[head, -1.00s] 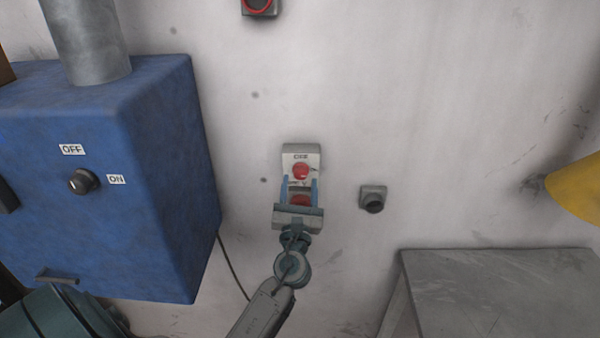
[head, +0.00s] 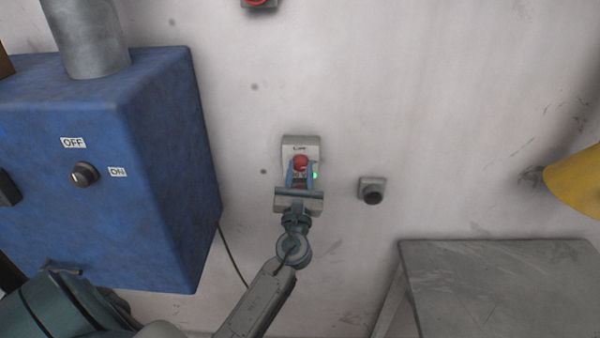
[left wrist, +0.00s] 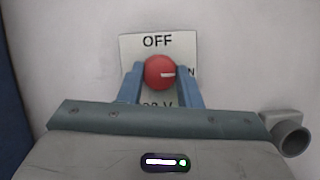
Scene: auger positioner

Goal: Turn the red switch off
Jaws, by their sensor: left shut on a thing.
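The red switch (head: 300,162) is a round knob on a pale wall plate (head: 301,142). In the left wrist view the red knob (left wrist: 159,72) has a white mark pointing right, toward a partly hidden label ending in "N". "OFF" is printed above the knob. My left gripper (head: 300,174) reaches up from below, its two blue fingers on either side of the knob. In the left wrist view the left gripper (left wrist: 160,84) is shut on the knob. The plate's lower part is mostly hidden by the gripper. My right gripper is not in view.
A blue cabinet (head: 150,190) with a black OFF/ON knob (head: 84,175) stands left. A small grey fitting (head: 372,190) is on the wall to the right. A grey table (head: 490,285) is lower right and a yellow object (head: 577,187) at the right edge.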

